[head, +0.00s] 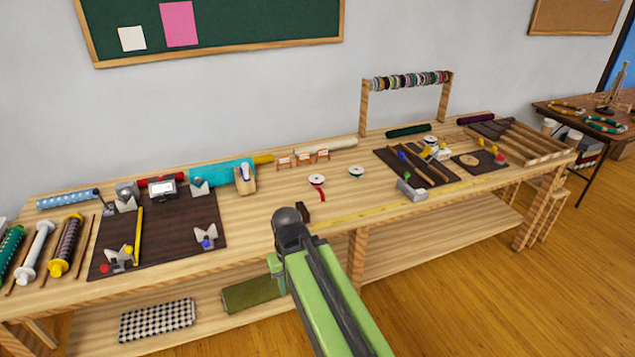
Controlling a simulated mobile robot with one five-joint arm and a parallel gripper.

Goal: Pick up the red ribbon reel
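The red ribbon reel (317,180) is a small white reel with red ribbon, its loose end trailing toward the front of the workbench (262,205). It sits near the middle of the bench top, with clear wood around it. A similar reel with green ribbon (356,171) sits to its right. My green arm reaches up from the bottom of the head view, and its dark end joint is in front of and below the red reel in the picture. A small dark brown piece shows beside that joint; I cannot tell what it is. My gripper's fingers cannot be made out.
Small orange-and-white stands (303,159) are behind the red reel. A dark mat (170,240) with tools lies left, and another dark mat (440,182) with tools lies right. A yellow measuring strip (370,211) runs along the front edge. A wooden rack of reels (366,108) stands behind.

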